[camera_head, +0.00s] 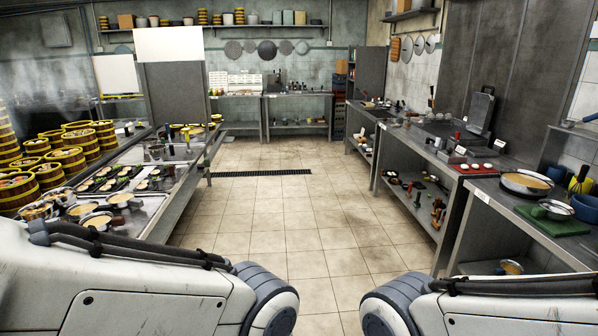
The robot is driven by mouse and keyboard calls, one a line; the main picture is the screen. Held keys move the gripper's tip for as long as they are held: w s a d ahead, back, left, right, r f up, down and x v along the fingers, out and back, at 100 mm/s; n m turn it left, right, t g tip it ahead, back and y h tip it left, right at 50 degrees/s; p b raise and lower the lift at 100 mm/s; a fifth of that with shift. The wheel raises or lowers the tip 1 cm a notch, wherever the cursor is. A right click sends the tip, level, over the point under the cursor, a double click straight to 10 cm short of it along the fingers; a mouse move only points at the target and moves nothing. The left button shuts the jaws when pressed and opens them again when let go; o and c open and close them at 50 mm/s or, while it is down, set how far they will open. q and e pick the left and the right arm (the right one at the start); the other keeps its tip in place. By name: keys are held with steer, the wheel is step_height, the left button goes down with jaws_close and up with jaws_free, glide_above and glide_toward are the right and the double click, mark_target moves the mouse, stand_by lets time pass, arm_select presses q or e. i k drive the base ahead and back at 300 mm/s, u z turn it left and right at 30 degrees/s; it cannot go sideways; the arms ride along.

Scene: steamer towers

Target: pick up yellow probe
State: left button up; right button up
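I cannot single out a yellow probe for certain. A small upright yellow-topped thing (186,131) stands among dark-handled tools on the left steel table (178,205); it is too small to identify. Another yellow object (579,181) stands at the far right, by a blue bowl (586,207), partly cut by the picture edge. My two white arms cross the bottom of the picture from left and right. Neither gripper is in view.
Stacked bamboo steamers (66,158) fill the left side. The right counter (480,189) carries a pan (527,182), a green board (552,222) and a red tray (474,169). The tiled floor (285,205) between the tables is clear, with a dark drain grate (262,173) further back.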

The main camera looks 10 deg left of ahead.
mark_target(186, 130)
steer(key=z, duration=0.15)
steer(key=i, duration=6)
steer(key=u, duration=0.6)
steer(key=i, duration=1.35)
steer(key=u, duration=1.55)
steer(key=i, duration=0.85)
steer(key=u, duration=1.45)
steer(key=i, duration=0.95)
steer(key=u, duration=0.3)
